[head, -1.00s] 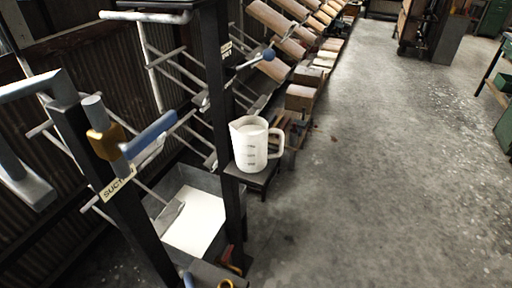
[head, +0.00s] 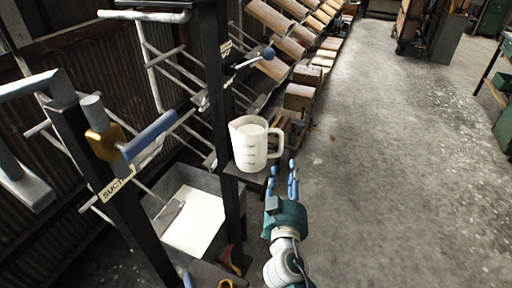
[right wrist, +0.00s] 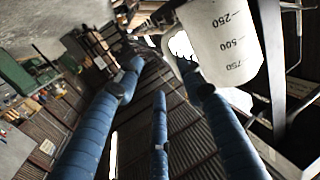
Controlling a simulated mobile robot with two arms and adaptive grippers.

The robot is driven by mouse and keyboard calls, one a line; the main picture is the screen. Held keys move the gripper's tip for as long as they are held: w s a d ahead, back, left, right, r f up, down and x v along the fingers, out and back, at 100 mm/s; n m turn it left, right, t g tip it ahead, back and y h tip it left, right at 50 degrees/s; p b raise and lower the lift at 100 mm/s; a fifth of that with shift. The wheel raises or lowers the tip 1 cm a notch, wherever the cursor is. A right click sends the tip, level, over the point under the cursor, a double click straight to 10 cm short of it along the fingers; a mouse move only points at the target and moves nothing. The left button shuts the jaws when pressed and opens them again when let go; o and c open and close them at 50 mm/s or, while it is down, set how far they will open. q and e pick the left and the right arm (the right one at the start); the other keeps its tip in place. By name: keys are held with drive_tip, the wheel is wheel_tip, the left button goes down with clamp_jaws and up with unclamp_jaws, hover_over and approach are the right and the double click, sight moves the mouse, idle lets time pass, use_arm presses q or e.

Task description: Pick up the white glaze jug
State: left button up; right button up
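The white glaze jug (head: 249,146) stands upright on a small dark shelf (head: 244,174) beside a black post, with its handle (head: 276,143) toward the right. It has printed level marks. My right gripper (head: 284,168) is just right of and in front of the jug, with its blue fingers pointing up and away. In the right wrist view the fingers (right wrist: 160,75) are spread, with nothing held between them. The jug (right wrist: 224,38) shows there at the upper right, tilted in the picture, close to the right finger. My left gripper is not in view.
A grey tank (head: 190,222) with white liquid sits left of the shelf. A lever with a blue handle (head: 148,135) and the black posts stand at the left. Boards and blocks (head: 299,96) line up behind the jug. The concrete floor at the right is free.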

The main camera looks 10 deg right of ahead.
sight(282, 148)
drive_tip(key=w, duration=0.1)
drive_tip(key=w+p, duration=0.1)
drive_tip(key=w, duration=0.1)
drive_tip(key=w+r, duration=0.1)
drive_tip(key=w, duration=0.1)
drive_tip(key=shift+w+d+p, duration=0.15)
drive_tip(key=shift+w+p, duration=0.1)
drive_tip(key=shift+p, duration=0.15)
drive_tip(key=shift+w+f, duration=0.1)
drive_tip(key=shift+w, duration=0.2)
drive_tip(key=shift+w+d+p, duration=0.15)
drive_tip(key=shift+w+p, duration=0.1)
drive_tip(key=shift+p, duration=0.05)
drive_tip(key=p+x, duration=0.2)
drive_tip(key=x, duration=0.2)
drive_tip(key=shift+w+d, duration=0.1)
drive_tip(key=shift+d, duration=0.05)
drive_tip(key=shift+w, duration=0.2)
drive_tip(key=shift+c, duration=1)
clamp_jaws()
drive_tip(key=shift+r+t, duration=0.3)
drive_tip(key=shift+r, duration=0.05)
drive_tip(key=shift+w+f, duration=0.1)
